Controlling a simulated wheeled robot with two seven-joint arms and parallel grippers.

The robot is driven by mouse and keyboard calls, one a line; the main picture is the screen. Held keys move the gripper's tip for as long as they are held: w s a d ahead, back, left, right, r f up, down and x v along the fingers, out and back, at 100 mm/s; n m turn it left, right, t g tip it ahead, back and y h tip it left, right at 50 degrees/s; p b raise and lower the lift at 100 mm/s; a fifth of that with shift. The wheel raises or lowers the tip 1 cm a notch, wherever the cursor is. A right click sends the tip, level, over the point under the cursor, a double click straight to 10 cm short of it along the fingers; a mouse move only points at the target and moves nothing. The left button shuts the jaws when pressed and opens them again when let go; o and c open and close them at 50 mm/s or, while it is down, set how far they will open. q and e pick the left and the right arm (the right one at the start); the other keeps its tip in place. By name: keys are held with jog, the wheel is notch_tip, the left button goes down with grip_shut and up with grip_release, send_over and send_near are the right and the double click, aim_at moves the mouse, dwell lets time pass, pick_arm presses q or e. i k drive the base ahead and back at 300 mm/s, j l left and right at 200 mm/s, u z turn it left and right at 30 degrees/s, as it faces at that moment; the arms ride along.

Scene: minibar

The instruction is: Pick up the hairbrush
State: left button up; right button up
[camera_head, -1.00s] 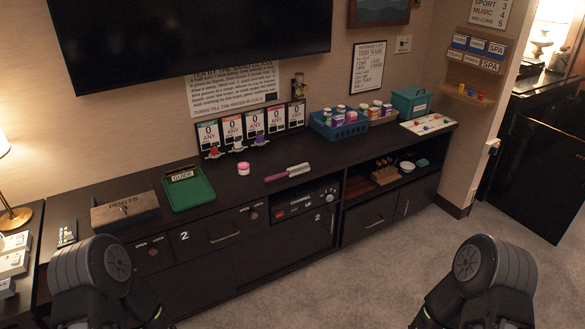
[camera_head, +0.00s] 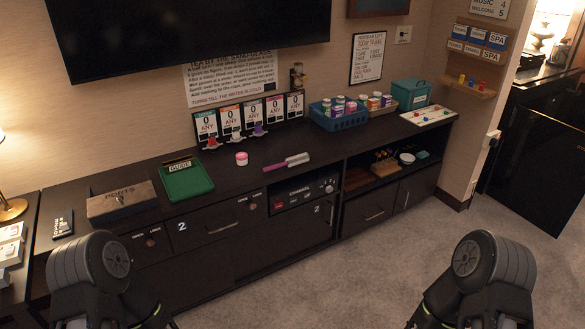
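The hairbrush (camera_head: 287,162) lies on the dark cabinet top, near its front edge and about midway along. One end is magenta and the other end is pale with a dark strip. Nothing touches it. Both of my arms show at the bottom of the head view, left and right, well short of the cabinet top and the hairbrush. Neither gripper's fingers can be seen.
A pink-and-white jar (camera_head: 241,158) stands left of the hairbrush. A green tray (camera_head: 187,185) and a wooden box (camera_head: 121,203) are further left. A blue basket (camera_head: 338,122) of small containers stands behind right. The carpet (camera_head: 330,275) in front is clear.

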aim_at(291, 161)
jog(key=z, duration=0.6)
jog(key=i+j+z, duration=0.2)
jog(key=z, duration=0.2)
jog(key=i+j+z, duration=0.15)
jog(key=j+z, duration=0.25)
jog(key=i+j+z, duration=0.1)
jog(key=j+z, duration=0.3)
jog(key=i+j+z, duration=0.15)
jog(key=j, duration=0.75)
jog(key=i+j+z, duration=0.1)
jog(key=j, duration=0.8)
jog(key=j+z, duration=0.15)
jog(key=j, duration=0.75)
jog(key=i, duration=0.05)
